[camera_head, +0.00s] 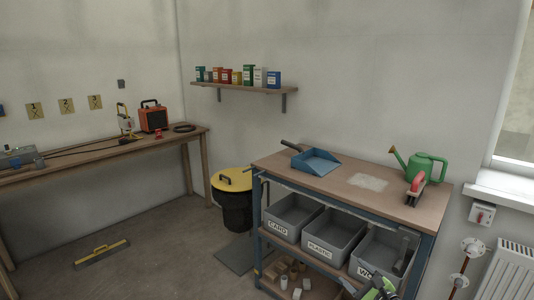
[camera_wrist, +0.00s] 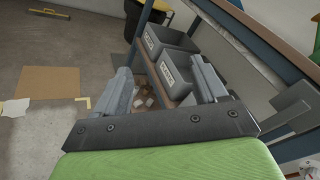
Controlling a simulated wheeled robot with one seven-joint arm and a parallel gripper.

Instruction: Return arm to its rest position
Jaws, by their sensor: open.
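My gripper (camera_wrist: 160,64) shows in the wrist view with its two grey fingers wide apart and nothing held between them. Beyond the fingers are the grey bins (camera_wrist: 172,72) and the bench's lower shelf, with a gap in between. In the head view, a green and dark part of my arm (camera_head: 379,289) shows at the bottom edge, in front of the right end of the bench. The rest of my arm is out of the frame there, and the fingers cannot be made out clearly.
Labelled grey bins (camera_head: 333,238) sit below, with small blocks on the lowest shelf. A yellow-lidded bin (camera_head: 232,180) stands left. Floor at left is mostly clear.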

